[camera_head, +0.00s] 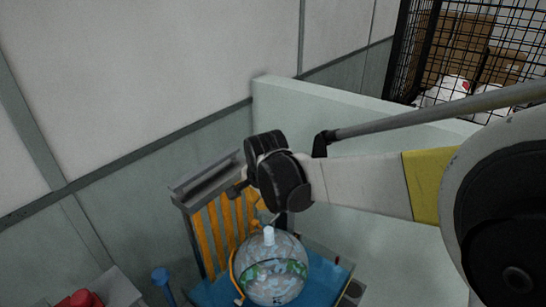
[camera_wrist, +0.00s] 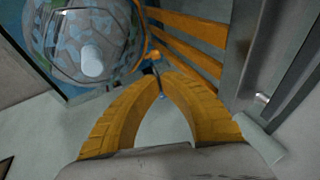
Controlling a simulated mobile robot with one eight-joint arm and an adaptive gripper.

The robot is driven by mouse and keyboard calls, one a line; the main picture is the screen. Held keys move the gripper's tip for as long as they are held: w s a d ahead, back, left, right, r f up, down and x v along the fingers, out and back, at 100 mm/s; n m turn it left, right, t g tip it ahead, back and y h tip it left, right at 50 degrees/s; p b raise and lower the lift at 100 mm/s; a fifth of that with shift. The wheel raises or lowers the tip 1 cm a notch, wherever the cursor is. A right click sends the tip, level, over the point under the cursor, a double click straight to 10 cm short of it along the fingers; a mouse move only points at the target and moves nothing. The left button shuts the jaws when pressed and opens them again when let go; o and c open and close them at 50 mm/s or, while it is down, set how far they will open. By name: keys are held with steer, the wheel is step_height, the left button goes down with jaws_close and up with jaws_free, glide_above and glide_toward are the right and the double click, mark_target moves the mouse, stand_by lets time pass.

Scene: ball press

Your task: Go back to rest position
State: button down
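My gripper (camera_head: 262,204) is at the end of my bent arm, just above and behind the ball in the head view, in front of the press's orange slats. In the wrist view its two yellow fingers (camera_wrist: 163,80) curve in and their tips come together, with no held object visible. The clear ball (camera_head: 272,270), with a blue and green map-like pattern and a white knob, sits on the blue press base (camera_head: 325,280). The ball (camera_wrist: 85,40) is also at the upper left of the wrist view, apart from the fingers. My wrist hides part of the press.
The orange slatted press frame (camera_head: 210,240) with a grey top bar stands close to my gripper. A pale panel (camera_head: 350,110) is behind my arm. A blue post (camera_head: 161,280) and a red object (camera_head: 80,299) are lower left. A black mesh cage (camera_head: 470,45) is upper right.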

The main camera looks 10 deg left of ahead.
steer(key=s+d+r+n+t+b, duration=0.1)
steer(key=s+d+r+n+b, duration=0.1)
steer(key=s+d, duration=0.5)
steer(key=s+d+r+n+b, duration=0.1)
steer(key=s+d+r+b, duration=0.15)
steer(key=d, duration=0.85)
steer(key=s+d+f+n+t+h+b, duration=0.1)
steer(key=s+d+f, duration=0.4)
steer(key=s+d, duration=0.6)
steer(key=s+n+b, duration=0.1)
steer(key=n, duration=0.1)
steer(key=shift+s+d+f+n+t+h, duration=0.2)
steer(key=shift+s+n+t+h, duration=0.1)
steer(key=shift+h, duration=0.1)
